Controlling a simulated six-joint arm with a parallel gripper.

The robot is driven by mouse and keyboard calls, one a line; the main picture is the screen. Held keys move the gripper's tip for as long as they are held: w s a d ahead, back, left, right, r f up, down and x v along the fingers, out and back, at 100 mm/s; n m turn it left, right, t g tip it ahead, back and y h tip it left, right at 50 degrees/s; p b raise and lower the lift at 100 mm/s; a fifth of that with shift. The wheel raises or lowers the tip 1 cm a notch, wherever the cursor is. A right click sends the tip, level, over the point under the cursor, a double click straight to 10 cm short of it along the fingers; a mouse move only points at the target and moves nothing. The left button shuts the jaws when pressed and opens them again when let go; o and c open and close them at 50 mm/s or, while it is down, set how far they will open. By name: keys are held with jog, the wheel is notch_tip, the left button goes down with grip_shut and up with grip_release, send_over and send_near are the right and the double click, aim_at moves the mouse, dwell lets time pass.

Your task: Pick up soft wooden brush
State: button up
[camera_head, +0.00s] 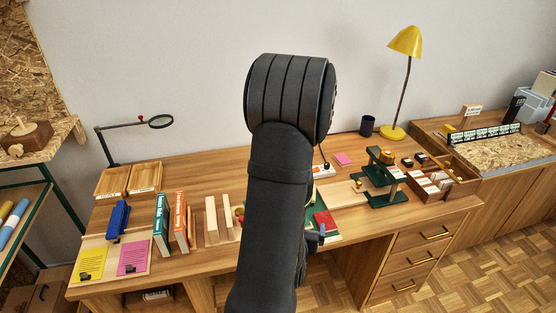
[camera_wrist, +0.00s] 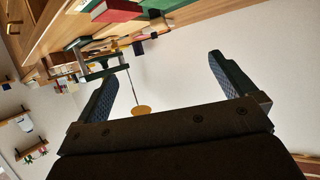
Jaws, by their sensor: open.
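I cannot make out a soft wooden brush for certain in either view; my own arm hides the middle of the desk (camera_head: 190,167) in the head view. In the wrist view my gripper (camera_wrist: 162,68) is open, with its two dark padded fingers well apart and nothing between them but the pale wall and part of the yellow lamp (camera_wrist: 141,111) far behind. In the head view my gripper's fingers are hidden behind my arm.
On the desk's left stand a blue stapler (camera_head: 118,219), upright books (camera_head: 161,225) and wooden blocks (camera_head: 211,217). A dark green stand (camera_head: 384,177) is right of my arm. A magnifier (camera_head: 160,122) and the yellow lamp (camera_head: 404,42) rise at the back.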

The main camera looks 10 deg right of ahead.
dwell(0.3)
